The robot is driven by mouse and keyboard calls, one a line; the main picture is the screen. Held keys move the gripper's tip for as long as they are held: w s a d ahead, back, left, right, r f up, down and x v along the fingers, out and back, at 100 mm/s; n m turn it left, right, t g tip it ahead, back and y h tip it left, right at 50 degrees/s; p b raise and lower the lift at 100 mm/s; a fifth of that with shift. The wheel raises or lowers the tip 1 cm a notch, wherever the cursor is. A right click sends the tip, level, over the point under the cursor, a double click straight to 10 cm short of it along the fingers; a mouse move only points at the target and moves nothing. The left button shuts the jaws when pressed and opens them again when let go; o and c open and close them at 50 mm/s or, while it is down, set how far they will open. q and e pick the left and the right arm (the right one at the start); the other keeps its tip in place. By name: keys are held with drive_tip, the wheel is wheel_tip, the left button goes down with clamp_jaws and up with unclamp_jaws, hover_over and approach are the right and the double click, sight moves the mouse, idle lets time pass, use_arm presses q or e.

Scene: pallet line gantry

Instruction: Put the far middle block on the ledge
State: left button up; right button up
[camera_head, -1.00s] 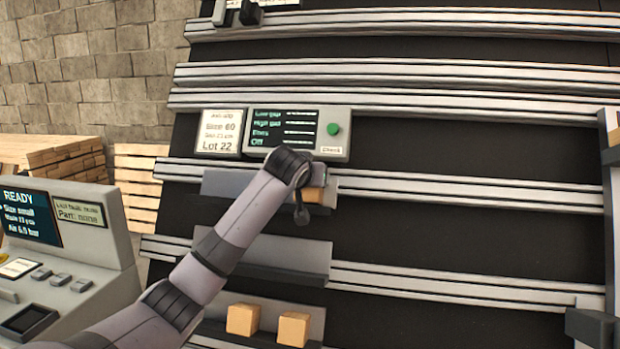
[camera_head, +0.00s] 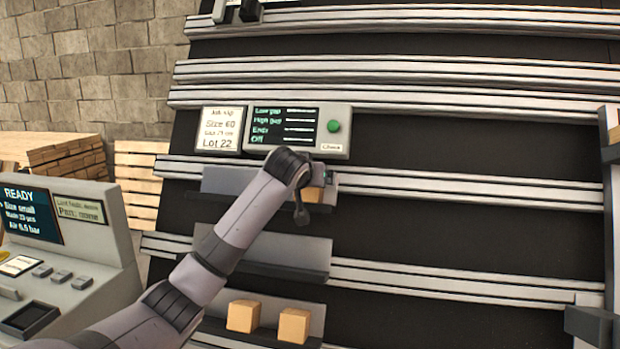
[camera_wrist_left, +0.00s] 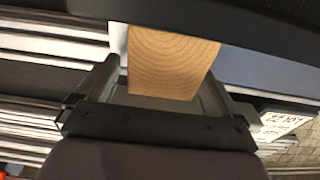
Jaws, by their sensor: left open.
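A wooden block (camera_head: 313,194) shows partly behind my left wrist, at the right end of the upper grey ledge (camera_head: 226,181). In the left wrist view the block (camera_wrist_left: 168,55) lies between the two fingers of my left gripper (camera_wrist_left: 163,92), which is open around it. In the head view the fingers are mostly hidden by the wrist. The middle ledge (camera_head: 290,252) below shows no block on its visible part. Two more wooden blocks, one on the left (camera_head: 242,317) and one on the right (camera_head: 293,326), stand on the lowest ledge. My right gripper is not in view.
A panel with a green button (camera_head: 334,126) sits just above the upper ledge. Metal rails (camera_head: 470,189) cross the dark board, which is clear to the right. A console (camera_head: 85,255) stands at left, with wooden pallets (camera_head: 140,180) behind.

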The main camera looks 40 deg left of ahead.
use_arm(q)
drive_tip(key=shift+s+d, duration=0.1)
drive_tip(key=shift+s, duration=0.05)
drive_tip(key=b+v, duration=0.1)
drive_tip(key=v, duration=0.6)
idle(0.7)
